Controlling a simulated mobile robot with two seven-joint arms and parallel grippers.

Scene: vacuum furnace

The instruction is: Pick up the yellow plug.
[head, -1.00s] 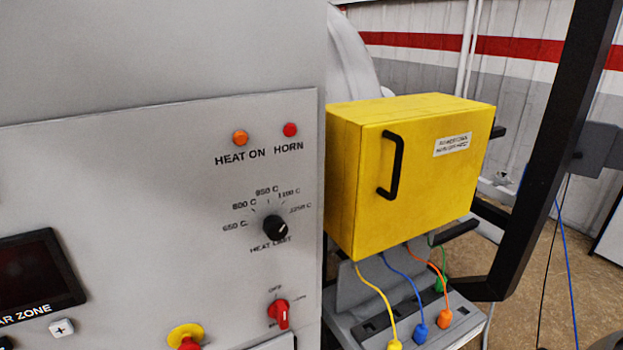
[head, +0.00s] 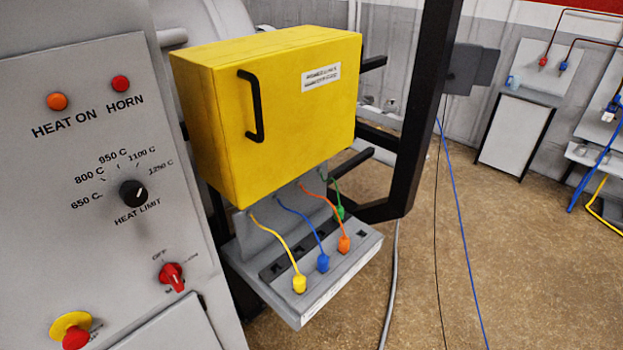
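The yellow plug (head: 299,284) sits upright at the front of a grey shelf (head: 316,301) below a yellow box (head: 272,110). A yellow cable runs from it up toward the underside of the box. To its right along the shelf are a blue plug (head: 323,263), an orange plug (head: 344,244) and a green plug (head: 340,212), each on a cable of its own colour. Neither of my grippers is in the head view.
A grey control panel (head: 75,185) with knobs and lamps stands at the left. A black frame post (head: 430,110) rises right of the box. A blue cable (head: 458,220) hangs farther right. Boards with more plugs stand at the back right. The brown floor (head: 530,280) between is open.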

